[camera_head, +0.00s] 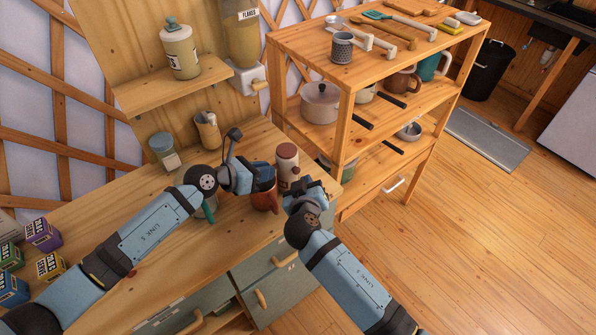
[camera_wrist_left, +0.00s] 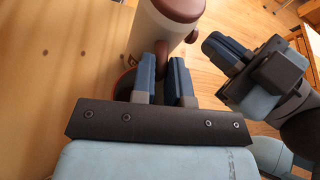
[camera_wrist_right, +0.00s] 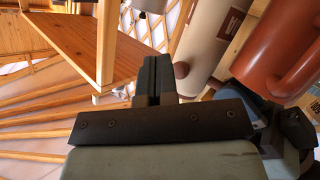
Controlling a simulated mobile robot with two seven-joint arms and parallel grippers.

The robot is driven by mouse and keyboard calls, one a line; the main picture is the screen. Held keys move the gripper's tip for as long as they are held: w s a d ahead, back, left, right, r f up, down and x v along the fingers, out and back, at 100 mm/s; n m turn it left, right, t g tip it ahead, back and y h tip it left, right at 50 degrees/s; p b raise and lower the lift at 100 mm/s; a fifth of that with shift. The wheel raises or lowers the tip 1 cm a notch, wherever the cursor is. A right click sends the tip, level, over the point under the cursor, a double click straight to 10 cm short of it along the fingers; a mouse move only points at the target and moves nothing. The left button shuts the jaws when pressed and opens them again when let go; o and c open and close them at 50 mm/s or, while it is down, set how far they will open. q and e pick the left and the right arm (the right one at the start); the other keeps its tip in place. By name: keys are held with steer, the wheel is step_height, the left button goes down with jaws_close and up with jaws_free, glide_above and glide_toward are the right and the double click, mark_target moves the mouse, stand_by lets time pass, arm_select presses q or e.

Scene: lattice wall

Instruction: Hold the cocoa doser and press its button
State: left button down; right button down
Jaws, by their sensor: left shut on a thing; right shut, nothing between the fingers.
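The cocoa doser (camera_head: 287,160), a cream cylinder with a brown cap, is tilted above the counter. In the left wrist view the doser (camera_wrist_left: 165,28) has a brown handle between the fingers of my left gripper (camera_wrist_left: 162,75), which is shut on it. A brown round button (camera_wrist_right: 181,70) sticks out of its side. My right gripper (camera_wrist_right: 156,72) is shut and empty, its fingertips close beside the button; I cannot tell whether they touch. In the head view my left gripper (camera_head: 264,176) and right gripper (camera_head: 304,188) are on either side of the doser.
A terracotta mug (camera_head: 262,201) stands just below the doser. A wooden shelf unit (camera_head: 345,115) with pots is close to the right. Coloured boxes (camera_head: 43,235) are at the left.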

steer(key=shift+s+d, duration=0.75)
steer(key=shift+s, duration=0.3)
steer(key=shift+s+d, duration=0.75)
steer(key=shift+s, duration=0.25)
arm_select(q)
steer(key=shift+c, duration=1.8)
jaws_free()
steer(key=shift+o, duration=0.8)
steer(key=shift+s+f, duration=0.1)
steer(key=shift+a, duration=0.15)
arm_select(e)
steer(key=shift+r, duration=0.15)
